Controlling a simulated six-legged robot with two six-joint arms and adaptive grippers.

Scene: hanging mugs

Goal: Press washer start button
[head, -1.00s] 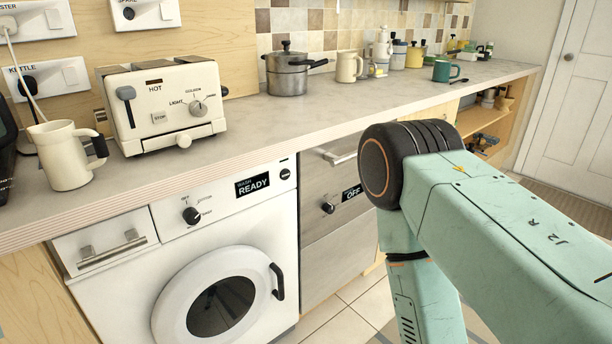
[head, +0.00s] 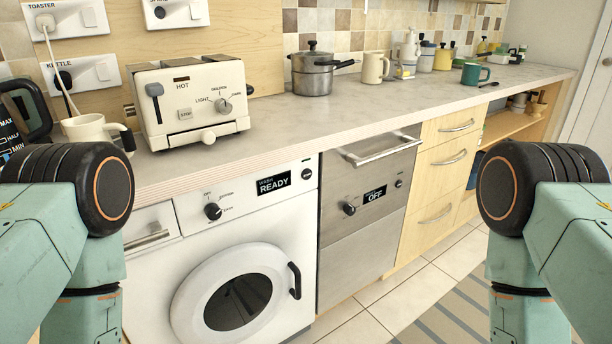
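The white washer (head: 265,231) stands under the counter, left of centre in the head view. Its round door (head: 236,302) looks closed, with a black handle (head: 295,281) on the right side. The washer's display (head: 273,183) reads READY. A black knob (head: 213,211) sits left of the display. A small dark oval button (head: 306,174) sits right of the display, at the panel's right end. My two arms come in at the left and right edges, bent downward. Neither gripper shows in the head view, and nothing of mine touches the washer.
A grey appliance (head: 366,214) with a display reading OFF and a bar handle stands right of the washer. The counter (head: 270,128) overhangs the washer and holds a toaster (head: 190,103), a pot (head: 313,76) and mugs. The floor (head: 372,322) between my arms is clear.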

